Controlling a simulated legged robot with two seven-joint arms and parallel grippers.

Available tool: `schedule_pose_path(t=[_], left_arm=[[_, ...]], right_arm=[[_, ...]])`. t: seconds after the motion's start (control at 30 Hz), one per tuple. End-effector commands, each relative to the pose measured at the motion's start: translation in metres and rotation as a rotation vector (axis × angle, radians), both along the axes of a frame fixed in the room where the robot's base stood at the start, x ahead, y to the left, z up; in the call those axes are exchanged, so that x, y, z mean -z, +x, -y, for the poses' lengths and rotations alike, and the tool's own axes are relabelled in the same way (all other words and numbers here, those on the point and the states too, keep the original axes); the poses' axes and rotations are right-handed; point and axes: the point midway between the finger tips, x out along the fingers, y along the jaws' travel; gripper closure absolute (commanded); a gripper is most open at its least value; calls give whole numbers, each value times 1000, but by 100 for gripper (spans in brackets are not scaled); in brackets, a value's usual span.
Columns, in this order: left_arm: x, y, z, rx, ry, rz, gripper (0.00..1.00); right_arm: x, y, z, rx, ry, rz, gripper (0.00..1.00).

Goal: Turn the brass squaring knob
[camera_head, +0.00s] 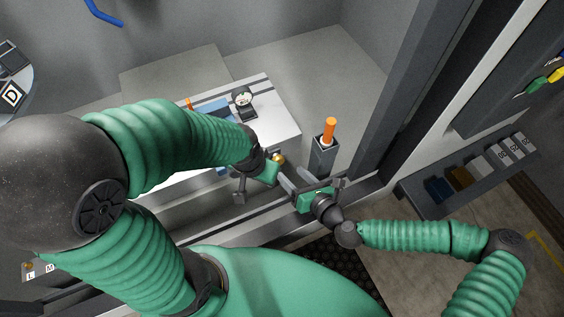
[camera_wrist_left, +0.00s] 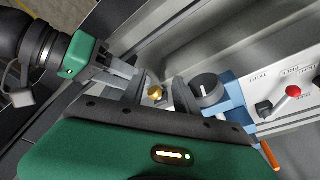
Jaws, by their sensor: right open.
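The brass knob (camera_head: 279,158) is small and round, at the right end of the white bench beside my left gripper. It also shows in the left wrist view (camera_wrist_left: 155,92). My left gripper (camera_head: 274,169) is bent down over the bench end, its fingers mostly hidden in the head view. In the left wrist view its grey fingers (camera_wrist_left: 158,90) stand apart on either side of the knob, with a gap visible. My right gripper (camera_head: 287,180) is open and empty, its fingers pointing toward the knob from the lower right. I cannot tell whether either gripper touches the knob.
A grey post with an orange handle (camera_head: 329,131) stands right of the bench. A round dial (camera_head: 243,98) sits on the white bench (camera_head: 275,119). The left wrist view shows a blue bracket (camera_wrist_left: 238,101) and a red knob (camera_wrist_left: 293,91). A shelf of blocks (camera_head: 470,177) is at right.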

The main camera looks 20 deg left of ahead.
Motion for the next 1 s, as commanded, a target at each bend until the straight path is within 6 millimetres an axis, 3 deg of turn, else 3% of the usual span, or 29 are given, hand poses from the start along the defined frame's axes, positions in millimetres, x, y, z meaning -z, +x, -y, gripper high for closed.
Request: schedule_pose_path(t=[0.1,0.3,0.63,1.0], left_arm=[[-5,0,0,0,0,0,64],[-8,0,0,0,0,0,64],[-8,0,0,0,0,0,64],[-8,0,0,0,0,0,64]], right_arm=[[9,14,-24,-2,-1,1,43],[22,31,-49,-2,-1,2,43],[25,35,-54,1,1,0,43],[25,36,-54,1,0,1,90]])
